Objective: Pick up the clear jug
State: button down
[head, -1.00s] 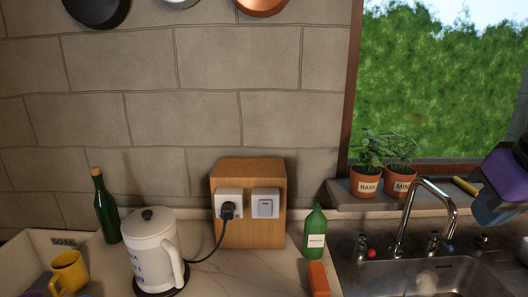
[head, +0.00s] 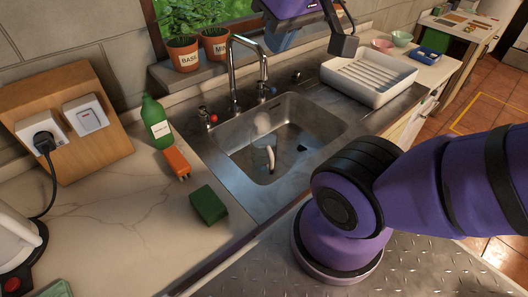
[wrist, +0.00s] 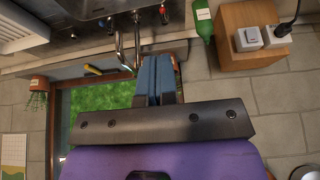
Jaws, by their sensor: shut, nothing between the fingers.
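No jug can be told for sure. In the head view a pale, partly see-through shape (head: 271,157) lies in the sink (head: 233,160), with a dark patch beside it. I cannot tell whether it is the clear jug. My gripper (wrist: 156,60) shows in the wrist view with its blue-grey fingers together and empty. It is near the tap and the window, and the wrist view is upside down. In the head view my purple wrist is at the top edge, above the far side of the sink.
The tap (head: 234,75) rises behind the sink. Potted herbs (head: 182,52) sit on the sill. A white dish rack (head: 370,78) is at right. The kettle (head: 15,240) is at the left edge.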

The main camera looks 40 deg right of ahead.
aim_at(263, 138)
jog(key=k+j+z, duration=0.15)
jog(key=j, duration=0.2)
jog(key=j+z, duration=0.2)
jog(key=j, duration=0.15)
jog(key=k+j+z, duration=0.15)
jog(key=j, duration=0.2)
jog(key=k+j+z, duration=0.15)
jog(key=k+j, duration=0.1)
jog(key=j, duration=0.05)
